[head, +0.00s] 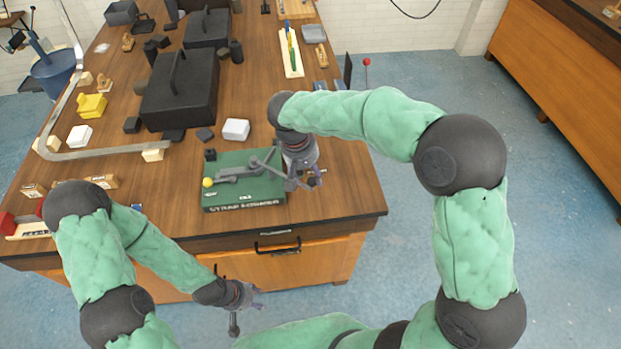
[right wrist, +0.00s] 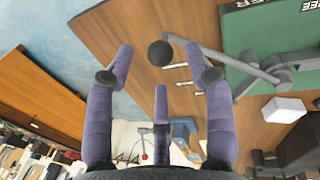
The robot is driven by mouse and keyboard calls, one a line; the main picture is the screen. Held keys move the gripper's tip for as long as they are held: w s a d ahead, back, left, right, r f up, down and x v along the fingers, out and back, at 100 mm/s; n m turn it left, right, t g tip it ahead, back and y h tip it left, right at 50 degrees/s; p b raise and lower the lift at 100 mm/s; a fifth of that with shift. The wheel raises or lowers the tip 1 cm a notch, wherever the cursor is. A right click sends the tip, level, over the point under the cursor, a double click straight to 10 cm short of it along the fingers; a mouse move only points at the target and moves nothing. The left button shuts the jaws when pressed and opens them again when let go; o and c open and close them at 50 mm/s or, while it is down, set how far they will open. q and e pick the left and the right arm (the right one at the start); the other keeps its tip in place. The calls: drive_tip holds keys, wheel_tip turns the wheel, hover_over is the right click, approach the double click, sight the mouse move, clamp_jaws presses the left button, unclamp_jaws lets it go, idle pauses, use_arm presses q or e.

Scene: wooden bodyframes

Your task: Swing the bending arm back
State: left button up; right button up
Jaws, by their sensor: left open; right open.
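The strap former is a green base (head: 245,195) at the table's front edge, with a grey mechanism on top. Its grey bending arm (head: 264,164) reaches right toward my right gripper (head: 304,180). In the right wrist view the arm (right wrist: 228,60) ends in a dark ball knob (right wrist: 160,53). The knob appears between the spread purple fingers of the right gripper; I cannot tell whether they touch it. The right gripper is open, at the base's right side. My left gripper (head: 244,297) is open and empty, low in front of the table.
A yellow knob (head: 207,182) sits at the base's left end. A white block (head: 236,129) and small dark blocks (head: 205,134) stand behind it. A large dark case (head: 181,92) and a bent metal strip (head: 105,155) lie further back. The floor at right is clear.

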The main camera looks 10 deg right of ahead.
wheel_tip(320, 180, up, 8)
drive_tip(key=a, duration=0.1)
drive_tip(key=shift+a, duration=0.3)
drive_tip(key=shift+s, duration=0.1)
